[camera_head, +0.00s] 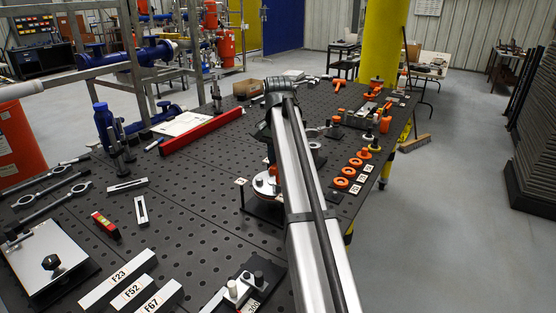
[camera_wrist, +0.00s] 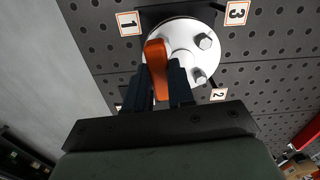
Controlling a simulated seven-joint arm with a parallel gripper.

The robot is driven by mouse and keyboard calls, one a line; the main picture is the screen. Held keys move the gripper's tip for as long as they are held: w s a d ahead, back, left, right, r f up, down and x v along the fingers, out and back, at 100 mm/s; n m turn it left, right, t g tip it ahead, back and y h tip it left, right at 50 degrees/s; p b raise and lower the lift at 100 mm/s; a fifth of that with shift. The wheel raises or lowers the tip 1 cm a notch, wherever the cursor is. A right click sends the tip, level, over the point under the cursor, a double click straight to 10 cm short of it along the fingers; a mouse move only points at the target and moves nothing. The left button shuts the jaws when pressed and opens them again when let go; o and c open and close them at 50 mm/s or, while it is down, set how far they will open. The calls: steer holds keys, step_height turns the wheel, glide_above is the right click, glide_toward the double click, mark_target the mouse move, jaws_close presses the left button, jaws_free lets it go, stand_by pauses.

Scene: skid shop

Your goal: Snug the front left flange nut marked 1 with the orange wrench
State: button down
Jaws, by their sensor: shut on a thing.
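My gripper (camera_wrist: 164,88) is shut on the orange wrench (camera_wrist: 156,66), seen in the wrist view. The wrench stands out from between the dark fingers, over the left part of the round white flange (camera_wrist: 180,27). Two bare hex nuts show on the flange, one at the upper right (camera_wrist: 205,42) and one lower (camera_wrist: 198,76). The tag marked 1 (camera_wrist: 128,23) lies left of the flange. No nut shows beside it; the wrench and fingers cover that side, so I cannot tell whether the wrench sits on a nut. In the head view my arm partly hides the flange (camera_head: 264,186).
Tags 3 (camera_wrist: 237,12) and 2 (camera_wrist: 217,95) lie around the flange. On the perforated black table (camera_head: 190,205), orange rings (camera_head: 348,178) stand at the right edge. A red bar (camera_head: 202,131) lies behind, and labelled blocks (camera_head: 125,285) lie at the front left.

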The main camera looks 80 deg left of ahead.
steer(key=shift+m, duration=0.7)
steer(key=shift+r+m, duration=0.1)
steer(key=shift+m, duration=1.6)
steer(key=m, duration=0.3)
